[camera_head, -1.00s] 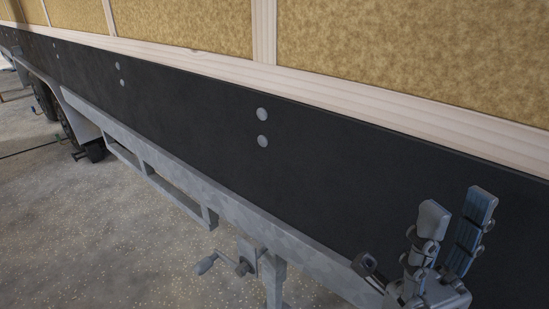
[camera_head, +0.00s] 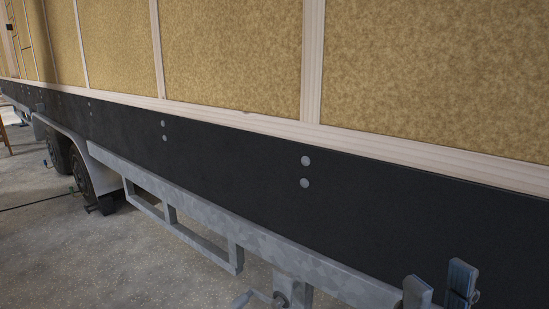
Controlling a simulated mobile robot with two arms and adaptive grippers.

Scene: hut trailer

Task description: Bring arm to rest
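My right gripper (camera_head: 437,289) shows at the bottom right of the head view, with only its upper fingers in the picture. The two blue-grey fingers point up and stand apart with a gap between them. Nothing shows between them. The gripper is in front of the trailer's dark side band (camera_head: 375,222); I cannot tell how far from it. The rest of the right arm is cut off below the frame. My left gripper is not in view.
The trailer's side runs across the view, with tan wall panels (camera_head: 235,62) above and a grey metal frame rail (camera_head: 205,211) below. Wheels (camera_head: 78,172) stand at the left. A crank handle (camera_head: 243,299) juts out at the bottom. Concrete floor (camera_head: 90,260) lies open at lower left.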

